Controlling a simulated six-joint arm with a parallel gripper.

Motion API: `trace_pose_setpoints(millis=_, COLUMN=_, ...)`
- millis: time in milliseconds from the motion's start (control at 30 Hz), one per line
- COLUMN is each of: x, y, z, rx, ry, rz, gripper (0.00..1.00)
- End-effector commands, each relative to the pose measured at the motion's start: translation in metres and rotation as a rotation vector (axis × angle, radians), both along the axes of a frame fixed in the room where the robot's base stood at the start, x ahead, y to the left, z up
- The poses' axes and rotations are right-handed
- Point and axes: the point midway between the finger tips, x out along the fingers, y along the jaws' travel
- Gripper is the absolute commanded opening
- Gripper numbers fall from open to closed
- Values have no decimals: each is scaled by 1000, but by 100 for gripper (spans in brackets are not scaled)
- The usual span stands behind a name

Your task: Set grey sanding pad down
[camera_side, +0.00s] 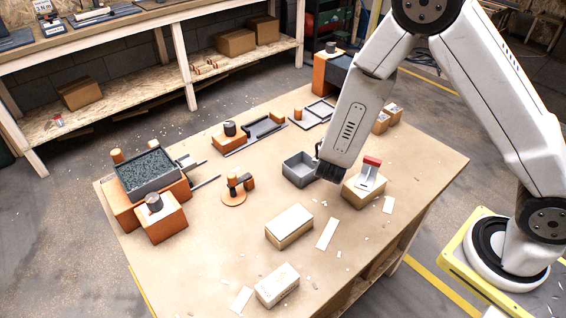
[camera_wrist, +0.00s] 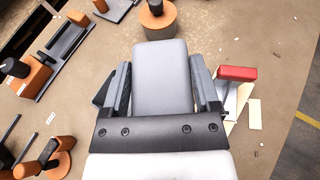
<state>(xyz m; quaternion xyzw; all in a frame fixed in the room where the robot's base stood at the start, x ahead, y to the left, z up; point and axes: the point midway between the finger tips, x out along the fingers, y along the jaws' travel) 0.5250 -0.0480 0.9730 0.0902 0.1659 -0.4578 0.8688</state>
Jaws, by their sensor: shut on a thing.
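In the wrist view the grey sanding pad (camera_wrist: 160,72) is a smooth light-grey block with rounded edges. It lies between the two fingers of my gripper (camera_wrist: 162,92) and sticks out past their tips. My gripper is shut on it. In the side view my gripper (camera_side: 330,172) points down over the right middle of the table. A grey box-like shape (camera_side: 299,169) is right beside the fingers there; I cannot tell whether it is the pad. The pad's underside and any gap to the table are hidden.
A red-topped piece (camera_side: 371,162) stands on a cardboard box right of my gripper; it also shows in the wrist view (camera_wrist: 237,73). A round orange stand (camera_side: 233,196) is to the left. A granule-filled tray (camera_side: 150,170) is farther left. Bare table (camera_side: 190,270) lies at the front.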

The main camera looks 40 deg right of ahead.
Motion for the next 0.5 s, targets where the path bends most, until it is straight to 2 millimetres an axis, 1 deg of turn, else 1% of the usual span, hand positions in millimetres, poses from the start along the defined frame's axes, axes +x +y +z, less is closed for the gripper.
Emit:
trace_pose_setpoints(millis=33, x=-3, y=-17, z=0, rx=0, ry=-1, rz=-53, gripper=19)
trace_pose_setpoints(millis=100, x=-9, y=-38, z=0, rx=0, ry=0, rz=-122, gripper=19)
trace_pose_setpoints(millis=267, x=-27, y=-84, z=0, rx=1, ry=0, rz=-279, gripper=19)
trace_pose_setpoints(millis=500, x=-63, y=-147, z=0, rx=4, ry=2, rz=-514, gripper=19)
